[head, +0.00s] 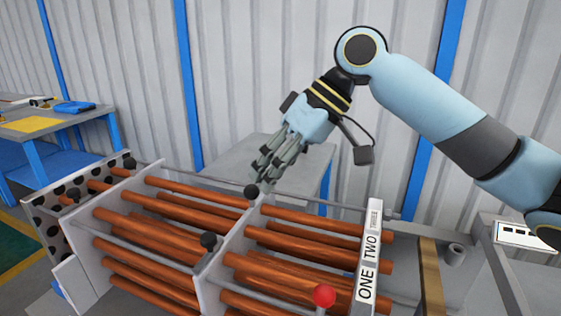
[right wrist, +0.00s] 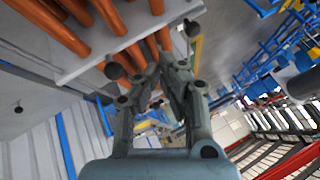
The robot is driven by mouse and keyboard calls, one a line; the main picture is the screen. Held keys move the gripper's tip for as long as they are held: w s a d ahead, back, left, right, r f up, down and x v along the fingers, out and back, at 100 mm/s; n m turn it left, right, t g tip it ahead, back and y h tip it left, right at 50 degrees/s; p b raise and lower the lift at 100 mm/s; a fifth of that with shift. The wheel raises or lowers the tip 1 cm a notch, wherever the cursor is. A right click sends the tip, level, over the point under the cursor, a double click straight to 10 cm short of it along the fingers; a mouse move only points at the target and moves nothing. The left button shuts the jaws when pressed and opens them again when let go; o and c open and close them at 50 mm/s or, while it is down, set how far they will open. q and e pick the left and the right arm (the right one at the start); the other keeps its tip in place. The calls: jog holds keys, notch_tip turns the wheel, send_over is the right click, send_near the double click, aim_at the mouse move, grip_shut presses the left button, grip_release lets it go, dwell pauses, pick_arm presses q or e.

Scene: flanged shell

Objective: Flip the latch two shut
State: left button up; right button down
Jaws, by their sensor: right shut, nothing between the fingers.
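The flanged shell holds copper-coloured tubes (head: 175,211) between pale upright plates. A white strip (head: 368,262) on its right part reads ONE, TWO, THREE from near to far. A black knob (head: 252,191) tops the middle plate at the back, another black knob (head: 209,240) sits nearer, and a red knob (head: 323,295) is at the front. I cannot tell which part is latch two, or its state. My right gripper (head: 264,182) is shut and empty, pointing down just beside the back black knob. In the right wrist view its fingers (right wrist: 165,75) are close to a dark knob (right wrist: 115,70); contact is unclear.
A grey table (head: 290,160) stands behind the shell against the corrugated wall. A blue workbench (head: 50,122) is at the far left. Thin metal rods (head: 330,205) run along the shell. The space above the tubes is mostly clear.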

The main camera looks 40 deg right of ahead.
pick_arm(q)
jog(key=shift+d, duration=0.25)
pick_arm(e)
jog(key=shift+s+d+r, duration=0.2)
jog(key=shift+d+r, duration=0.25)
jog(key=shift+d, duration=0.1)
jog(key=shift+s+d+r, duration=0.15)
jog(key=shift+d+r, duration=0.3)
jog(key=shift+d, duration=0.05)
pick_arm(q)
jog(key=shift+a, duration=0.3)
pick_arm(e)
jog(key=shift+a, duration=0.1)
pick_arm(q)
jog(key=shift+a, duration=0.1)
